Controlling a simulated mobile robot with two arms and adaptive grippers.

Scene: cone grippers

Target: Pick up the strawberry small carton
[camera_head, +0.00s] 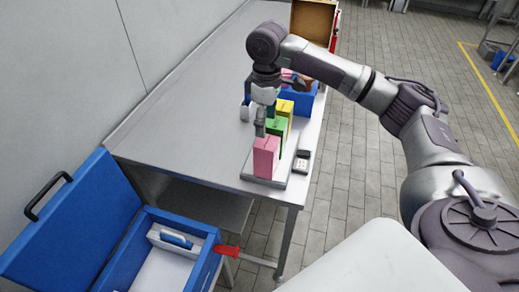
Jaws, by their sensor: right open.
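A pink carton (266,158), the likely strawberry one by its colour, stands upright at the near end of a row on the table. A green carton (279,127) and a yellow carton (286,107) stand behind it. My right gripper (262,122) is open and points down, above and just behind the pink carton's top. It partly covers the green carton. I cannot tell whether its fingers touch any carton. My left gripper is not in view.
The cartons stand on a grey scale-like tray (262,181) near the front edge of the metal table (205,120). A small dark device (301,162) lies to the right. A blue bin (301,101) is behind. An open blue box (205,268) stands at lower left.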

